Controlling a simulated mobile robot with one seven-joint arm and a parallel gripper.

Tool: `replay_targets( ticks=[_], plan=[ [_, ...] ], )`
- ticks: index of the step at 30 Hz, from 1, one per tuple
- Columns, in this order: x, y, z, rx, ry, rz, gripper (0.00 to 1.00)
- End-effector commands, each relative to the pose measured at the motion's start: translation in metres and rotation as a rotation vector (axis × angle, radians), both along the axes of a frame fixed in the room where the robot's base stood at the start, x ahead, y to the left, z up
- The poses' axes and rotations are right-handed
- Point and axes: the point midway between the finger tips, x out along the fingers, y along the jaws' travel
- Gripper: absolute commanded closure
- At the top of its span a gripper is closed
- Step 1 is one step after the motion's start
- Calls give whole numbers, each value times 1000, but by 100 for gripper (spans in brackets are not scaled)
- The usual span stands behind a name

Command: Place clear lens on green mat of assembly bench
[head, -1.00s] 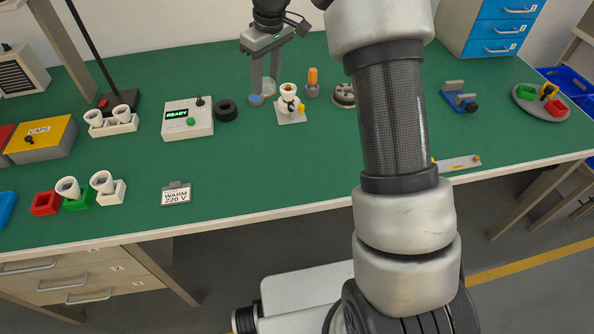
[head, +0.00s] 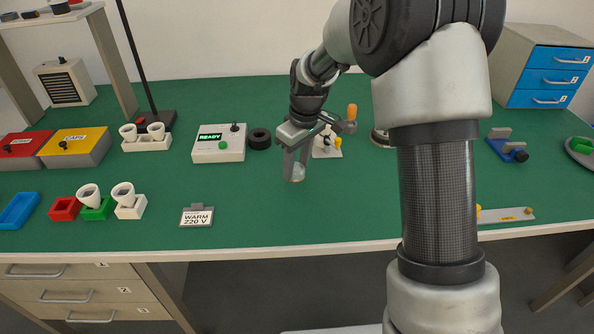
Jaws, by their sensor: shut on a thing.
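The clear lens (head: 298,173) is a small translucent dome, seen between the fingertips of my gripper (head: 296,168). My gripper points down and is shut on the lens. The lens is low over the green mat (head: 265,212), which covers the bench top; I cannot tell whether it touches the mat. The mat around and in front of the lens is bare.
Behind my gripper stands a white fixture (head: 327,152), partly hidden. To the left are a black ring (head: 259,139), a READY tester (head: 218,150) and a WARM 220 V sign (head: 197,216).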

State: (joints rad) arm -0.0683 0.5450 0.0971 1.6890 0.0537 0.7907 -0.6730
Motion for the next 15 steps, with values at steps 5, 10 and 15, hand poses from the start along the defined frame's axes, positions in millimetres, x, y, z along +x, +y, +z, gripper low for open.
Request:
replay_targets(
  ticks=[5, 10, 15],
  plan=[
    [0, 0, -13, 0, -1, 0, 81],
    [0, 0, -13, 0, -1, 0, 81],
    [1, 0, -16, 0, -1, -1, 56]
  ],
)
